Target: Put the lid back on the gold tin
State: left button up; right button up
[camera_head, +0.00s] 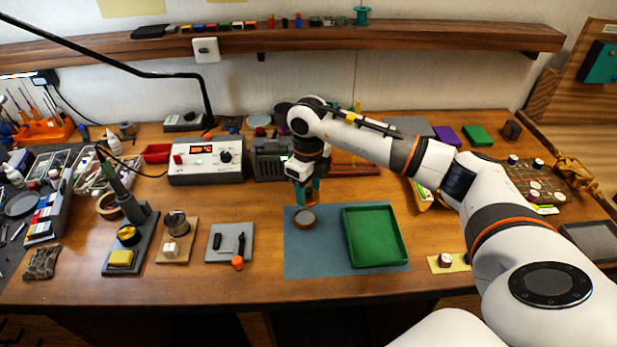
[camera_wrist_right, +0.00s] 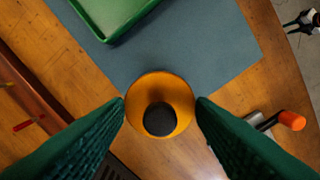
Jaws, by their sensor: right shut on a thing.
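The gold lid (camera_wrist_right: 160,86), a round disc with a black knob, sits between the fingers of my right gripper (camera_wrist_right: 160,104) in the wrist view. The green fingers press on its two sides. In the head view my right gripper (camera_head: 307,193) points down, held above the blue-grey mat. The tin (camera_head: 304,218) appears as a small round brown-gold rim with a greyish inside, on the mat just below the gripper in the picture. In the wrist view the tin is hidden, apparently behind the lid. My left gripper is not in view.
A green tray (camera_head: 347,237) lies on the mat (camera_head: 310,266), right of the tin. A grey pad (camera_head: 219,256) with black parts and an orange-capped item (camera_head: 237,262) is to the left. A power supply (camera_head: 205,174) stands behind. The front left of the mat is clear.

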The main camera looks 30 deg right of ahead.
jog(key=shift+w, duration=0.15)
jog(key=shift+a+f+b, duration=0.35)
jog(key=shift+a+f, duration=0.05)
jog(key=shift+a, duration=0.15)
jog(key=shift+a+f, duration=0.1)
jog(key=shift+f, duration=0.2)
jog(key=f+b, duration=0.1)
jog(key=f, duration=0.1)
jog(key=f+b, duration=0.1)
jog(key=shift+d+f+b, duration=0.25)
jog(key=shift+b, duration=0.05)
jog(key=shift+f, duration=0.3)
jog(key=shift+f+b, duration=0.35)
jog(key=shift+b, duration=0.15)
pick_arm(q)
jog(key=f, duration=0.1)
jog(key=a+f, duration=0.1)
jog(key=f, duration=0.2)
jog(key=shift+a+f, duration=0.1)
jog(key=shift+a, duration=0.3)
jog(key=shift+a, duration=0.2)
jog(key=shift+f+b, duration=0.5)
pick_arm(e)
jog(key=shift+f, duration=0.15)
